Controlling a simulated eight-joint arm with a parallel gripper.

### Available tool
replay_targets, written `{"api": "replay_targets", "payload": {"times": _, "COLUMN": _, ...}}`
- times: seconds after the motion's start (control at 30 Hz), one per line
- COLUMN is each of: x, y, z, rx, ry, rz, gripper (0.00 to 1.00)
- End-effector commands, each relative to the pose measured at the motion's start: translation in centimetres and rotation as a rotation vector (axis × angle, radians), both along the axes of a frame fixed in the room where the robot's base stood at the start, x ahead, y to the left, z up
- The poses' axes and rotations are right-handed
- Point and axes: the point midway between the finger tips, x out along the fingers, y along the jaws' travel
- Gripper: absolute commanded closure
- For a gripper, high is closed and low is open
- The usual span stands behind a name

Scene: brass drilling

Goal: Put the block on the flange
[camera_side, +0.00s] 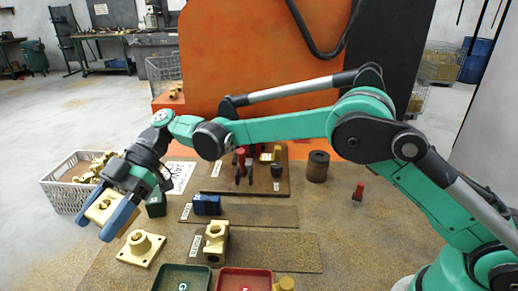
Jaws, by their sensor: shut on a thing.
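My gripper (95,225) is at the left of the camera_side view, with its two blue fingers pointing down and left. It is shut on a cream-coloured block (103,206) with a dark hole in its face. The block is tilted along with the gripper and partly hidden between the fingers. The flange (141,248) is a cream square plate with a round raised boss, lying on the speckled table just right of and below my gripper in the picture. The block and the flange appear apart.
A white basket (65,197) of brass parts stands at far left. A green block (156,205), a blue vise-like piece (206,205) and a cream fixture (216,240) stand nearby. Green (182,269) and red (245,272) trays sit in front. The table's right side is mostly clear.

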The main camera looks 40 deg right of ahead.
Motion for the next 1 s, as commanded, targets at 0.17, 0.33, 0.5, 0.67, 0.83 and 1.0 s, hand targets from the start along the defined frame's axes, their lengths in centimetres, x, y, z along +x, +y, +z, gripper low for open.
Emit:
{"api": "replay_targets", "payload": {"times": 0.17, "x": 0.0, "y": 0.0, "z": 4.4, "rx": 0.001, "ry": 0.000, "rz": 0.000, "gripper": 1.00}}
{"api": "replay_targets", "payload": {"times": 0.33, "x": 0.0, "y": 0.0, "z": 6.4, "rx": 0.002, "ry": 0.001, "rz": -0.002, "gripper": 1.00}}
{"api": "replay_targets", "payload": {"times": 0.5, "x": 1.1, "y": 0.4, "z": 7.9, "rx": 0.045, "ry": 0.014, "rz": -0.124, "gripper": 1.00}}
{"api": "replay_targets", "payload": {"times": 0.67, "x": 3.5, "y": 0.2, "z": 9.5, "rx": 0.147, "ry": 0.031, "rz": -0.392, "gripper": 1.00}}
{"api": "replay_targets", "payload": {"times": 0.83, "x": 5.4, "y": -1.0, "z": 10.8, "rx": 0.245, "ry": 0.022, "rz": -0.641, "gripper": 1.00}}
{"api": "replay_targets", "payload": {"times": 1.0, "x": 6.3, "y": -2.1, "z": 11.0, "rx": 0.297, "ry": 0.006, "rz": -0.766, "gripper": 1.00}}
